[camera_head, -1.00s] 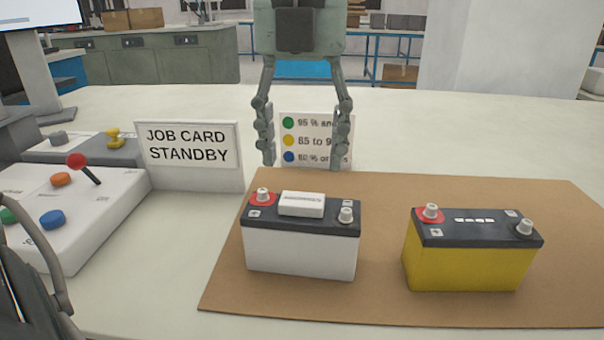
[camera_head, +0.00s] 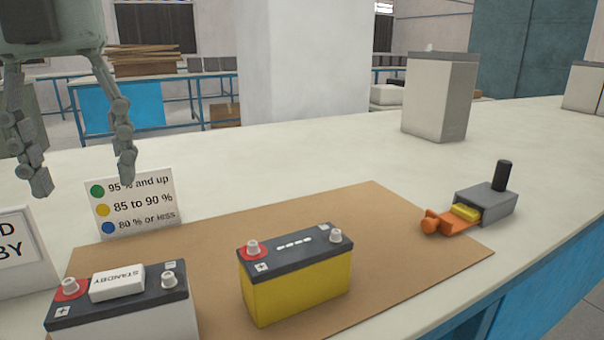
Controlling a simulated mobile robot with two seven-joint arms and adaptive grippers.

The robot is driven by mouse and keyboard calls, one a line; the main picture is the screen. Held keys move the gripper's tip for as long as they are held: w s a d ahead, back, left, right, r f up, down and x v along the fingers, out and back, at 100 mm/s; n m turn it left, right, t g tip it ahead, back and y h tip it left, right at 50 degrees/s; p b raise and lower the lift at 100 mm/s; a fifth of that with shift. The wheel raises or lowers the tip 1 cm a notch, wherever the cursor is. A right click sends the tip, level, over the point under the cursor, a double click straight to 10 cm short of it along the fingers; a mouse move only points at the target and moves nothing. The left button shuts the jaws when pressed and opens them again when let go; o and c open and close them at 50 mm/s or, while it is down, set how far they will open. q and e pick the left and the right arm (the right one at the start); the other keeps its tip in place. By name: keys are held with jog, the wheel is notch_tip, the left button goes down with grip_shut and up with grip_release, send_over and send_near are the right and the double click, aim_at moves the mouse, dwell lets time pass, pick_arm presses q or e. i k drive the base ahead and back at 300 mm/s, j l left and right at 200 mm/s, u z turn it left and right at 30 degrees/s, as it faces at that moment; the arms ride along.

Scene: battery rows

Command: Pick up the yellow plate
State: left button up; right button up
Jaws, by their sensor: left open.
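A small yellow piece (camera_head: 466,212), which looks like the yellow plate, lies in the open front of a grey block (camera_head: 487,204) with a black upright handle. An orange part (camera_head: 447,221) with a rounded end sticks out of the block beside it. My left gripper (camera_head: 82,186) hangs at the upper left, fingers apart and empty, well away from the yellow piece. It is in front of and above the colour-key sign. My right gripper is not in view.
A brown mat (camera_head: 384,222) bears a yellow battery (camera_head: 298,285) and a white battery (camera_head: 130,318) with a STANDBY block (camera_head: 117,283) on top. The colour-key sign (camera_head: 135,203) stands behind them. A tall grey bin (camera_head: 440,96) stands farther back. White tabletop between is clear.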

aim_at(466, 213)
jog(key=i+l+z, duration=0.15)
jog(key=l+z, duration=0.3)
jog(key=i+l+z, duration=0.25)
jog(key=z, duration=0.25)
jog(key=i+l+z, duration=0.3)
jog(key=z, duration=0.15)
jog(key=l, duration=0.1)
